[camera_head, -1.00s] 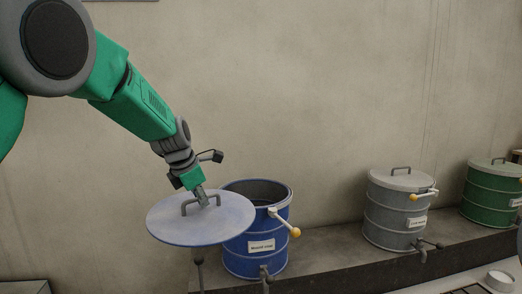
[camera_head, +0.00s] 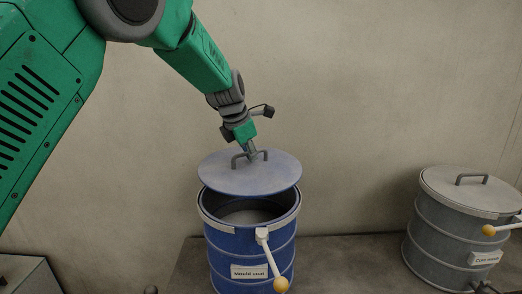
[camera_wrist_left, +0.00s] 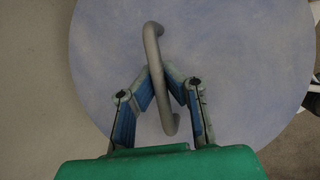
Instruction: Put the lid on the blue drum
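The blue drum (camera_head: 223,247), labelled "Mould coat", stands upright with its top open and its dark inside showing. A round blue-grey lid (camera_head: 278,177) hangs above the drum's back rim, apart from its front rim. My left gripper (camera_head: 252,156) holds the lid from above by its bar handle. In the left wrist view the lid (camera_wrist_left: 230,50) fills most of the picture, and my left gripper's fingers (camera_wrist_left: 160,76) close in on both sides of the handle (camera_wrist_left: 152,42). My right gripper is not in view.
A lever with a yellow knob (camera_head: 280,284) hangs at the drum's front right. A grey drum (camera_head: 432,236) with its lid on stands to the right, with bare ledge (camera_head: 345,262) between the two. A plain wall (camera_head: 390,90) rises behind.

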